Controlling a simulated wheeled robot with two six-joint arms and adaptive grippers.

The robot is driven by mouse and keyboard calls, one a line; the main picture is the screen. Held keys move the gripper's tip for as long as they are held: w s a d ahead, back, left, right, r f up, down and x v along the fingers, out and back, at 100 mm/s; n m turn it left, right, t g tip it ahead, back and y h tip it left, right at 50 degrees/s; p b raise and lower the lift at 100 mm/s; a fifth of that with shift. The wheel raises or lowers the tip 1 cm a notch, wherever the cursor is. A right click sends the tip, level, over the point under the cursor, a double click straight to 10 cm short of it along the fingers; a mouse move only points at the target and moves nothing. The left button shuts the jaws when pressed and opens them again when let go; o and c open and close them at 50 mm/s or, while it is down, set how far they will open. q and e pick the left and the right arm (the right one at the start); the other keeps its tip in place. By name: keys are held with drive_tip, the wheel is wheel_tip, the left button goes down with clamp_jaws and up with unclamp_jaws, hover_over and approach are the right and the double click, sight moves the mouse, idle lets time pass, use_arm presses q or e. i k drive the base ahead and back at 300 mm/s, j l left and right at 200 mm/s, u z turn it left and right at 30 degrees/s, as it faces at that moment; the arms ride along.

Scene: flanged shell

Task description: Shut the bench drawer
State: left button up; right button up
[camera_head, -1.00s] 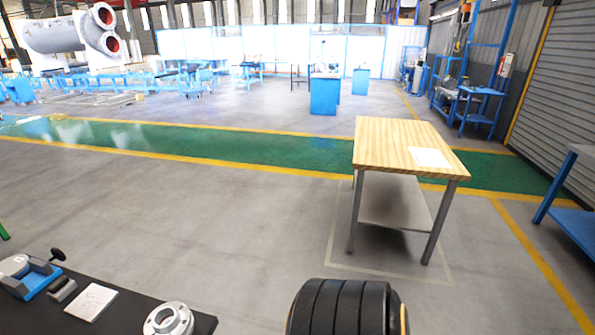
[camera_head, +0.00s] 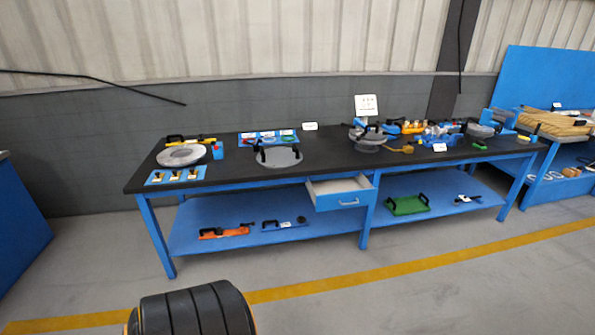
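The bench (camera_head: 226,173) has a black top and blue legs and stands against the grey wall. Its drawer (camera_head: 341,197) is below the top, near the middle, and is pulled open toward me. The drawer has a blue front with a light handle (camera_head: 349,203), and its pale inside shows empty. Neither of my grippers is in the view.
Flanged discs (camera_head: 278,157) and small tools sit on the bench top. A lower blue shelf (camera_head: 200,226) holds several tools and a green tray (camera_head: 407,205). A second blue bench (camera_head: 560,160) stands at the right.

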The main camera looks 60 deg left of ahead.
sight(332, 195)
drive_tip(key=u, duration=1.5)
drive_tip(key=i+j, duration=0.2)
drive_tip(key=i, duration=0.3)
drive_tip(key=i+j, duration=0.2)
drive_tip(key=i, duration=0.25)
drive_tip(key=i+j, duration=0.15)
drive_tip(key=i, duration=0.35)
drive_tip(key=i+j, duration=0.2)
drive_tip(key=i, duration=0.25)
drive_tip(key=i+j+u, duration=0.1)
drive_tip(key=i, duration=0.4)
drive_tip(key=j, duration=0.1)
